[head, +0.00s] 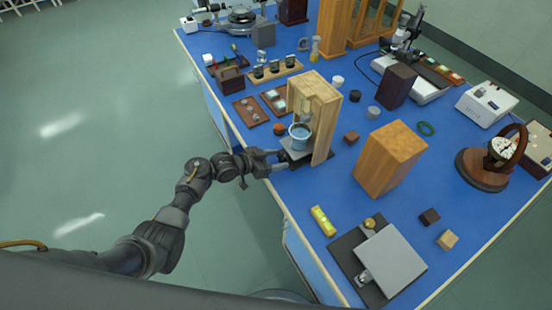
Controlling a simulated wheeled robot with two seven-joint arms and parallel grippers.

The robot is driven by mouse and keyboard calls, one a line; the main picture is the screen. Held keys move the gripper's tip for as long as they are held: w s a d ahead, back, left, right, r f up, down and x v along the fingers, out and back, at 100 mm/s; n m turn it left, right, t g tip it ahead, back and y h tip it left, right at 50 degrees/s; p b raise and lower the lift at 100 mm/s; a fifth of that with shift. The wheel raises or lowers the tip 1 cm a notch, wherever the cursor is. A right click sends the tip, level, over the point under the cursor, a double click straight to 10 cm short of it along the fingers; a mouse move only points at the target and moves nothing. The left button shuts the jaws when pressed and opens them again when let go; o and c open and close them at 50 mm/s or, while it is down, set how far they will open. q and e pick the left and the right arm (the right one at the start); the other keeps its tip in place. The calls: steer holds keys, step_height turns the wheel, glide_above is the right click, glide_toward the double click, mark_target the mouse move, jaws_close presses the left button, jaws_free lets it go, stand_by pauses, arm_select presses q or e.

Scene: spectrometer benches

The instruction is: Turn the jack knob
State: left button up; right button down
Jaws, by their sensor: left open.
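A wooden stand (325,103) is at the near left part of the blue bench. In its opening, a light blue cup (299,131) sits on a small grey platform (293,148), which looks like the jack's top. The jack's knob cannot be made out; it may be hidden by the gripper. My left gripper (284,160) is open at the bench's left edge, with its fingers reaching towards the dark base just below the platform. Whether it touches the jack cannot be told. My right gripper is out of view.
A large wooden block (390,158) stands right of the stand. A yellow level (323,221) and a grey plate (391,262) on a dark base with a brass knob (369,223) lie nearer. An orange ball (279,129) and trays (251,112) sit left of the stand.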

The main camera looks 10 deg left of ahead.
arm_select(q)
steer(key=shift+d, duration=0.1)
steer(key=c, duration=1)
steer(key=shift+w+f+n+g+h, duration=0.15)
steer(key=shift+n+g, duration=0.1)
steer(key=shift+n, duration=0.15)
steer(key=shift+w+n+g+h, duration=0.15)
steer(key=shift+n+g, duration=0.1)
steer(key=shift+n, duration=0.15)
steer(key=shift+s+f+n+g+h+b, duration=0.1)
steer(key=shift+n+g+h+b, duration=0.25)
steer(key=shift+n+b, duration=0.4)
steer(key=shift+n+h, duration=0.25)
steer(key=shift+n, duration=0.2)
steer(key=o, duration=1)
